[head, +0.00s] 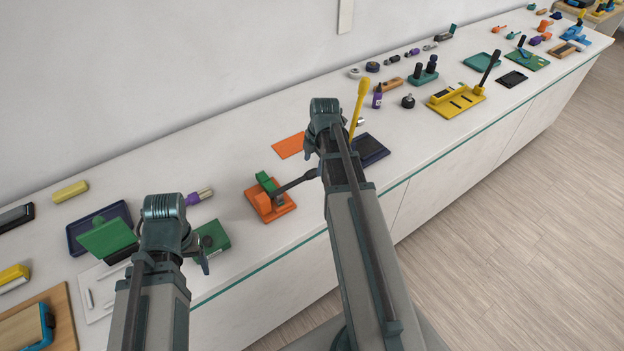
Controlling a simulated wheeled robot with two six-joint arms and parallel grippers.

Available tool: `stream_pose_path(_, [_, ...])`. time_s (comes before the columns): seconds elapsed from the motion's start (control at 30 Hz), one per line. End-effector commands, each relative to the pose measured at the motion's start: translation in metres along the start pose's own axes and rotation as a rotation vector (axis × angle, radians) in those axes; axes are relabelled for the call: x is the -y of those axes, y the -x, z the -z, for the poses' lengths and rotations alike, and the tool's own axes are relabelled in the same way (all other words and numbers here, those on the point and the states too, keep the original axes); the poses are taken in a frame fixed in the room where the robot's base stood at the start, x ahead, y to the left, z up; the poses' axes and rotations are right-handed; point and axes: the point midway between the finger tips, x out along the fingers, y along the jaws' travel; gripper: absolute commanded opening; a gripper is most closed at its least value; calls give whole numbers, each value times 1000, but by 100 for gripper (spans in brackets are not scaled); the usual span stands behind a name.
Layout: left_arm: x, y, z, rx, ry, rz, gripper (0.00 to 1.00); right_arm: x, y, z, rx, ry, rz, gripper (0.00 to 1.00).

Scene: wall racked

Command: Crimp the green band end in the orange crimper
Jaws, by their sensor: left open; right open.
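The orange crimper (282,208) sits on the counter between my two arms. Its dark lever (295,183) slants up to the right, its far end close to my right arm. A green piece (265,182) stands at the crimper's back left; it may be the green band end, but I cannot tell how it sits in the jaw. My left gripper (196,250) is open, left of the crimper, by a green block (214,238), largely hidden by its wrist. My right gripper (312,147) is open, right of and above the crimper; its fingertips are mostly hidden.
An orange sheet (288,146) lies behind the crimper, and a dark blue tray (373,150) lies behind my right arm. A tilted green plate (106,238) and a purple-and-silver tool (198,197) are near my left arm.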

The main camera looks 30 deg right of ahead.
Motion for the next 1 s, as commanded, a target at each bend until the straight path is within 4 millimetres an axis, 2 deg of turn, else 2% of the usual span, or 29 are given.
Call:
stream_pose_path(0.03, [-1,-15,1,0,-2,0,74,1,-15,0,0,0,0,69])
stream_pose_path(0.3, [-4,-48,3,0,-4,1,74,1,-49,0,0,-1,0,69])
stream_pose_path(0.43, [-5,-53,3,0,-3,1,74,0,-55,0,0,-1,0,69])
stream_pose_path(0.7, [-5,-52,3,0,-3,1,74,0,-54,0,0,-1,0,69])
stream_pose_path(0.77, [-5,-52,3,0,-3,1,74,0,-54,0,0,-1,0,62])
stream_pose_path(1.0, [-5,-52,3,0,-3,1,74,0,-54,0,0,-1,0,19])
